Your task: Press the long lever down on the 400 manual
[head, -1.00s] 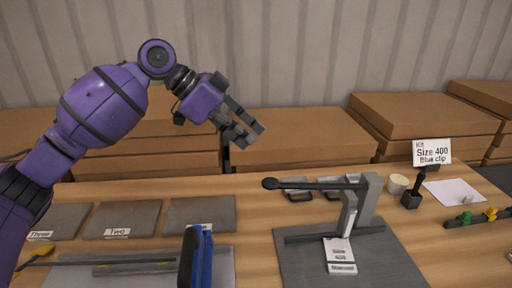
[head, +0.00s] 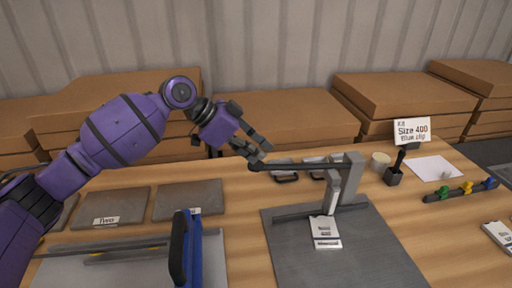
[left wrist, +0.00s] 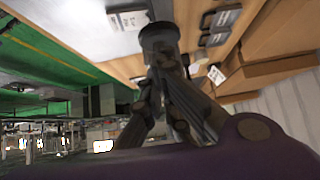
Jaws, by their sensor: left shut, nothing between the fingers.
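The long dark lever (head: 300,168) runs roughly level to the left from the grey upright of the manual press (head: 352,180). The press stands on a dark grey plate (head: 375,250), with a white label (head: 325,232) at its foot. My left gripper (head: 258,155) is shut and empty at the lever's round-knob end, and its fingers partly hide the knob. In the left wrist view the dark knob (left wrist: 160,37) is close to the fingertips of the left gripper (left wrist: 160,75). I cannot tell whether they touch. My right gripper is not in view.
A blue-and-black handled tool (head: 187,250) stands front left, beside grey plates (head: 188,200). Behind the lever lie small dark-rimmed trays (head: 285,172). Cardboard boxes (head: 400,90) line the back.

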